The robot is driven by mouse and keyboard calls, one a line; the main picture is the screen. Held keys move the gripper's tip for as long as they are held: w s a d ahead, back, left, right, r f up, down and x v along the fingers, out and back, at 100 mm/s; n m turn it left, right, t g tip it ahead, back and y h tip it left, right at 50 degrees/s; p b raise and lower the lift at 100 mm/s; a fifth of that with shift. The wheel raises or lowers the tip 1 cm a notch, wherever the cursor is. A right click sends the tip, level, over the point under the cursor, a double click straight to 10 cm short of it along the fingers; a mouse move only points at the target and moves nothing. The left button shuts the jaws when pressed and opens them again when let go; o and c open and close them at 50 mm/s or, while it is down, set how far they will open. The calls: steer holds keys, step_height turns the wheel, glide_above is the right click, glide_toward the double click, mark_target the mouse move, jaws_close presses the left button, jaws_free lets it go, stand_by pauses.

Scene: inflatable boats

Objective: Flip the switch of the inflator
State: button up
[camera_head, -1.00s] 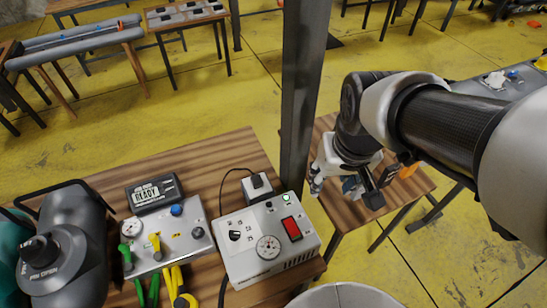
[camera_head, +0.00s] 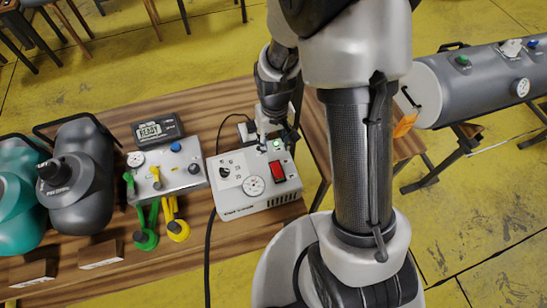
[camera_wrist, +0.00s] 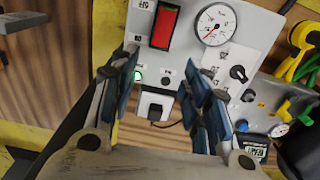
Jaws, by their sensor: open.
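The inflator (camera_head: 236,196) is a white box on the wooden table, with a round gauge (camera_head: 253,186), a black knob and a red rocker switch (camera_head: 278,172). In the wrist view the red switch (camera_wrist: 163,27) lies beyond the fingertips, near the top edge, with the gauge to its right and a lit green light (camera_wrist: 139,76) below it. My gripper (camera_head: 268,132) is over the inflator's back edge, behind the red switch. In the wrist view my gripper (camera_wrist: 163,85) is open and empty, its blue-padded fingers apart. I cannot tell if it touches the box.
Left of the inflator are a grey valve panel (camera_head: 185,178) with yellow and green handles, a "READY" display (camera_head: 157,129), and grey (camera_head: 85,165) and teal (camera_head: 18,190) canisters. A large grey cylinder (camera_head: 460,85) lies on stands at right. A black cable runs down the inflator's left side.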

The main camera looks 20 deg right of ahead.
mark_target(275, 163)
step_height(275, 163, down, 11)
steer(key=shift+f+b, duration=0.15)
steer(key=shift+b, duration=0.75)
steer(key=shift+c, duration=0.3)
